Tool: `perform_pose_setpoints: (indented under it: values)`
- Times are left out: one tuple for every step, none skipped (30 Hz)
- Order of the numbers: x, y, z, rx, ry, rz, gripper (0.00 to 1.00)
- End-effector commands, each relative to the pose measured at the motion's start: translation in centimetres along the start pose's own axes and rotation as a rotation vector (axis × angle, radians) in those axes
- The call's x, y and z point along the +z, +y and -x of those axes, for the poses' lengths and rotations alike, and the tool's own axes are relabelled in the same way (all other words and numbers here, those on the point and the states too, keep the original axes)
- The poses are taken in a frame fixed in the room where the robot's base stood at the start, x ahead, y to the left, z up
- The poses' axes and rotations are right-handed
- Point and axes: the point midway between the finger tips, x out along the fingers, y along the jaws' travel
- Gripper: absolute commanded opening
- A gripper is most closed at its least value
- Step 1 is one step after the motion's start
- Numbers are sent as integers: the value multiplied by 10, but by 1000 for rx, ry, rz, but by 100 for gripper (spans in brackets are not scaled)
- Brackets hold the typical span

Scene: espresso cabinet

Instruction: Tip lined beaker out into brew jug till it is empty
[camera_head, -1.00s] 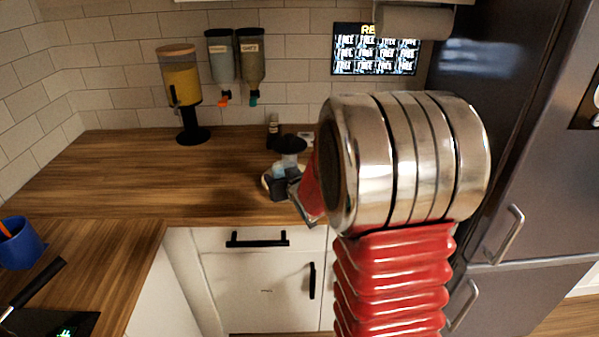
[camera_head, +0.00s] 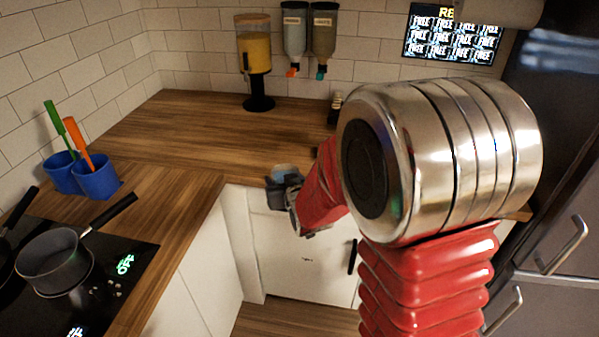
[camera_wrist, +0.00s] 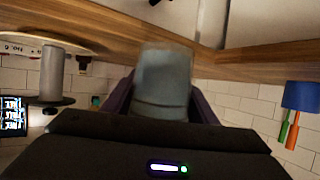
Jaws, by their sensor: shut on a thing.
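My gripper (camera_head: 284,188) is shut on a translucent grey-blue beaker (camera_head: 286,171), held in front of the white cabinet doors near the counter's front edge. In the wrist view the beaker (camera_wrist: 163,75) sits between dark fingers (camera_wrist: 163,98), blurred, and that view is turned upside down. Lines on the beaker and its contents cannot be made out. I cannot pick out the brew jug in the current views; my arm hides part of the counter at right.
A yellow-filled dispenser (camera_head: 256,60) stands on the wooden counter (camera_head: 180,135). Two wall dispensers (camera_head: 308,35) hang beside it. Blue cups (camera_head: 97,180) hold utensils at left, near a pan (camera_head: 55,262) on the dark hob.

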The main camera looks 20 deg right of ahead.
Motion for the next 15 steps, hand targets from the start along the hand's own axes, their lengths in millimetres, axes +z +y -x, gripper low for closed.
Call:
perform_pose_setpoints:
  values:
    - [3,-10,1,-10,-1,4,30]
    - [4,-14,2,-14,-1,6,30]
    - [6,-20,2,-19,-1,9,30]
    - [7,-23,3,-22,-1,10,30]
    - [8,-26,4,-24,-1,10,30]
    - [9,-30,4,-28,0,11,30]
    - [10,-32,4,-29,0,12,30]
    - [10,-34,5,-31,0,13,30]
    - [11,-36,5,-32,0,14,30]
    - [11,-37,5,-33,0,14,30]
    - [11,-38,5,-34,0,14,30]
    - [11,-38,6,-34,0,15,30]
    - [11,-38,6,-34,0,15,30]
    - [11,-38,6,-34,0,15,30]
    - [11,-38,6,-34,0,15,30]
